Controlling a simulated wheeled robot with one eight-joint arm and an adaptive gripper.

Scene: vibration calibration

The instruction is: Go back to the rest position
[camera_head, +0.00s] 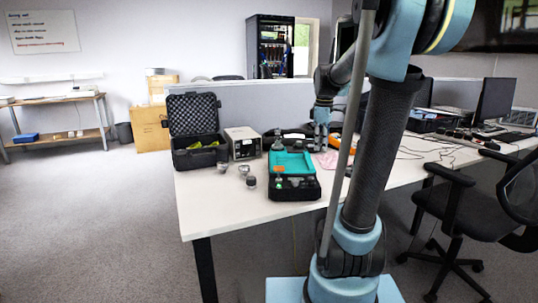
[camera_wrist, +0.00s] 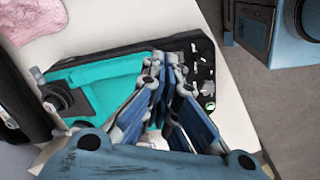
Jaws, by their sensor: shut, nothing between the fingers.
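My gripper (camera_head: 320,146) points down over the white table, just right of and behind the teal and black calibration device (camera_head: 289,164). In the wrist view my gripper (camera_wrist: 165,62) has its fingertips together with nothing between them. The device (camera_wrist: 105,88) lies below the fingers there, its teal face on the left and its black part with small fittings on the right. The fingers hide its middle. I cannot tell the exact height of the gripper above the table.
An open black case (camera_head: 194,118) and a grey box unit (camera_head: 243,143) stand at the table's left. Small metal parts (camera_head: 250,181) lie in front. A pink cloth (camera_head: 327,161) lies right of the device. A chair (camera_head: 470,200) stands at right. Floor at left is clear.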

